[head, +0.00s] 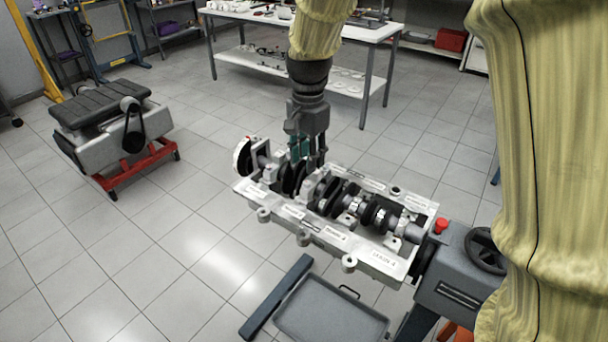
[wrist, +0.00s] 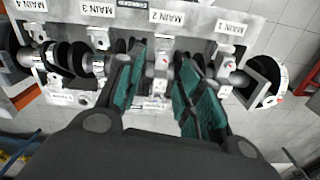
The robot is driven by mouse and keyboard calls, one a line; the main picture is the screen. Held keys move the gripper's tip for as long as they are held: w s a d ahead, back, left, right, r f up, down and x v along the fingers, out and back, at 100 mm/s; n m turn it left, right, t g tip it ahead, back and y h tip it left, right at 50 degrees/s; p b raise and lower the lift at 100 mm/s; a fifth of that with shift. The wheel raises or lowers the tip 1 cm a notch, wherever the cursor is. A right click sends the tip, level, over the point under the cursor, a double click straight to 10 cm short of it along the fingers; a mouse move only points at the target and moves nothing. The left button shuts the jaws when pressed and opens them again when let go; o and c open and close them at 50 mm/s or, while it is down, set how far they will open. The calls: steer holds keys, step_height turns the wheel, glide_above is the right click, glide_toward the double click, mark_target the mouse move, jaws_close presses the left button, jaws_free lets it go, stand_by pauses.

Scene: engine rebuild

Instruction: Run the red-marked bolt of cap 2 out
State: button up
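The engine block (head: 372,258) lies with its crankshaft (head: 345,200) and bearing caps facing up. In the wrist view, cap 2 (wrist: 160,72) is the pale cap in line with the MAIN 2 label (wrist: 167,17). A small red mark shows on it; the bolt itself is too small to make out clearly. My gripper (wrist: 159,62) has its two teal-padded fingers apart, one on each side of cap 2. It points down over the block in the head view (head: 308,158). No held object shows between the fingers, and I cannot tell whether they touch the cap.
Cap 1 (wrist: 227,66) also carries a red mark, right of my gripper in the wrist view. Dark crank webs stand close to the fingers. A stand with a red knob (head: 441,225) supports the block. A grey tray (head: 330,312) is below, and a white bench (head: 250,17) is behind.

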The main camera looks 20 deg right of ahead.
mark_target(306, 183)
steer(key=f, duration=0.2)
steer(key=w+f, duration=0.1)
steer(key=f, duration=0.3)
steer(key=shift+w+f, duration=0.3)
steer(key=shift+w, duration=0.05)
steer(key=shift+s+f, duration=0.15)
steer(key=shift+f, duration=0.15)
steer(key=shift+s+f, duration=0.2)
steer(key=shift+s, duration=0.25)
steer(key=shift+w+f, duration=0.35)
steer(key=shift+f, duration=0.05)
steer(key=shift+s+r, duration=0.15)
steer(key=c, duration=0.4)
jaws_close()
